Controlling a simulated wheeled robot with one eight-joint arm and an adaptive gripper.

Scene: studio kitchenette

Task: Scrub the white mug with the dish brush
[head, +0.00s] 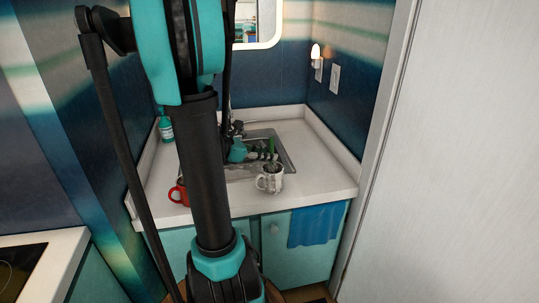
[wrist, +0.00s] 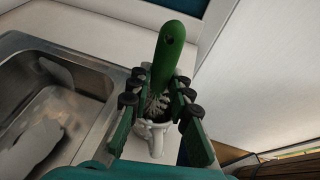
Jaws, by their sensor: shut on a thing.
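The white mug (head: 269,184) stands upright on the counter in front of the sink, with grey-brown marks on its side. It also shows in the wrist view (wrist: 154,138), partly hidden by my fingers. The dish brush has a green handle (wrist: 169,50) and pale bristles (wrist: 157,103); its handle also shows small in the head view (head: 271,146). My gripper (wrist: 157,94) is shut on the brush, above the mug. The bristle head is at the mug's mouth, and how deep it sits inside cannot be told.
The steel sink (wrist: 88,74) lies left of the mug in the wrist view. A red mug (head: 178,192) stands on the counter's left, partly behind my arm. A teal bottle (head: 166,130) stands at the back left. A blue towel (head: 315,226) hangs below the counter's front edge.

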